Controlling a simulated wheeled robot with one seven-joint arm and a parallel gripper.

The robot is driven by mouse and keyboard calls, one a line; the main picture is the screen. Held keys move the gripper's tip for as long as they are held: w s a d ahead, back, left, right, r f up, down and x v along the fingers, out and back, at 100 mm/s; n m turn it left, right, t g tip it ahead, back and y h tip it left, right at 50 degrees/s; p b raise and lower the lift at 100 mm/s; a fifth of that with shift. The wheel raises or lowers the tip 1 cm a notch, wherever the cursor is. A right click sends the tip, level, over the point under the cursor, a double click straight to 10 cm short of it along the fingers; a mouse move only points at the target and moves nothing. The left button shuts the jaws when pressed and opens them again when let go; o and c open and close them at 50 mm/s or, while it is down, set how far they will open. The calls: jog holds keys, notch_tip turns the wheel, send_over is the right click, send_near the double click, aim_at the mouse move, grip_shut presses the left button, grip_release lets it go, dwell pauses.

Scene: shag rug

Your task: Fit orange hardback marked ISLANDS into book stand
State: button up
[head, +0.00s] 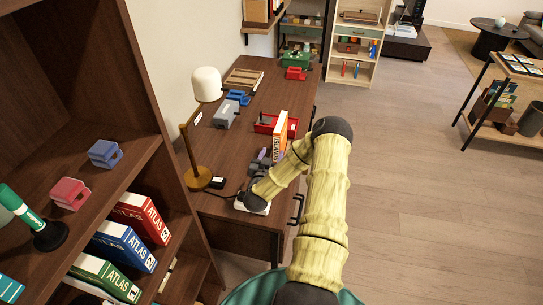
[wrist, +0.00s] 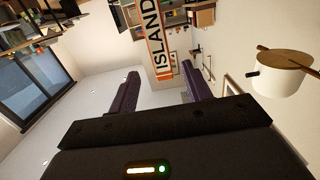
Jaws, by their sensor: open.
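The orange hardback marked ISLANDS (head: 280,134) stands upright on the desk, its white spine label facing me.
On the desk (head: 232,161) are a lamp (head: 206,86), a grey device (head: 226,114), a blue holder (head: 238,97) and a wooden rack (head: 244,79). A dark bookcase (head: 187,225) with atlases (head: 124,247) stands close at left. The floor (head: 430,190) at right is clear.

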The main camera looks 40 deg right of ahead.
jog(key=w+a+r+n+y, duration=0.1)
jog(key=a+r+n+y, duration=0.2)
jog(key=a, duration=0.4)
jog(key=w+a+r+n+y, duration=0.1)
jog(key=a+n+y, duration=0.2)
jog(key=a+y, duration=0.25)
jog(key=w+a+r+n+y, duration=0.2)
jog(key=a+r+n+y, duration=0.15)
jog(key=a, duration=0.35)
jog(key=s+a+r+g, duration=0.2)
jog(key=s+a+g, duration=0.1)
jog(key=s, duration=0.5)
jog(key=s+a+r+g+y, duration=0.1)
jog(key=s+a+r+g, duration=0.1)
jog(key=s, duration=0.6)
jog(key=s+a+r+g, duration=0.3)
jog(key=s+a+r, duration=0.1)
jog(key=s, duration=0.4)
jog(key=shift+r+g, duration=0.15)
jog(key=shift+g, duration=0.15)
